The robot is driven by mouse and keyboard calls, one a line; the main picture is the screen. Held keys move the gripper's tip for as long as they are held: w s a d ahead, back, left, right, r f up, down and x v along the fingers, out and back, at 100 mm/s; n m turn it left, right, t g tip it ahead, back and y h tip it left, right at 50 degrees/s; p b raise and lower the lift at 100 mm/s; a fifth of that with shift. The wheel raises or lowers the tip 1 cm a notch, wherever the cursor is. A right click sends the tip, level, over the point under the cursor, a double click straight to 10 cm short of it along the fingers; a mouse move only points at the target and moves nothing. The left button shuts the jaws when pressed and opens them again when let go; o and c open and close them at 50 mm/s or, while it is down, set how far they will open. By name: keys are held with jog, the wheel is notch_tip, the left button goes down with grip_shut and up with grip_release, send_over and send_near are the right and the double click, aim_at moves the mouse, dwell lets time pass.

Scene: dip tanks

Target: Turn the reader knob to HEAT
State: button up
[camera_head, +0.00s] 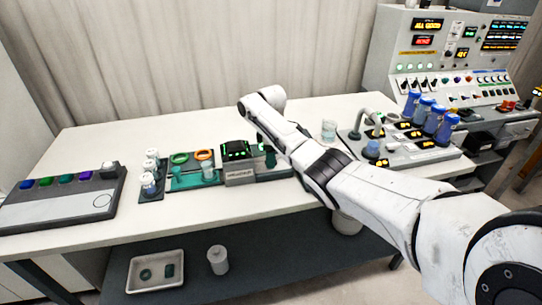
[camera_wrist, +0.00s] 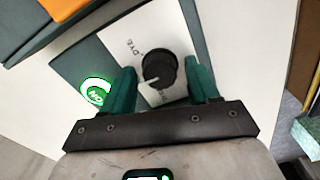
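In the wrist view, the reader knob (camera_wrist: 158,70) is a round black knob on a pale panel. A white pointer mark shows at its lower left edge. Small dark lettering stands around it, one word like DYE above left; I cannot read HEAT. My gripper (camera_wrist: 163,82) has two green fingers, one on each side of the knob, with gaps showing between them and it. It is open and holds nothing. In the head view, the reader (camera_head: 238,152) with green lit displays stands mid-table, and my gripper (camera_head: 266,152) is just right of it, partly hidden by my arm.
A lit green ON button (camera_wrist: 96,92) is left of the knob. Rings and white-capped jars (camera_head: 150,172) stand left of the reader. A clear beaker (camera_head: 329,130) and a rack of blue bottles (camera_head: 424,110) are at the right.

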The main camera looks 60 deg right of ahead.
jog(key=shift+o, duration=0.3)
notch_tip(320, 180, up, 11)
jog(key=shift+b, duration=0.45)
jog(key=shift+f, duration=0.15)
dwell(0.4)
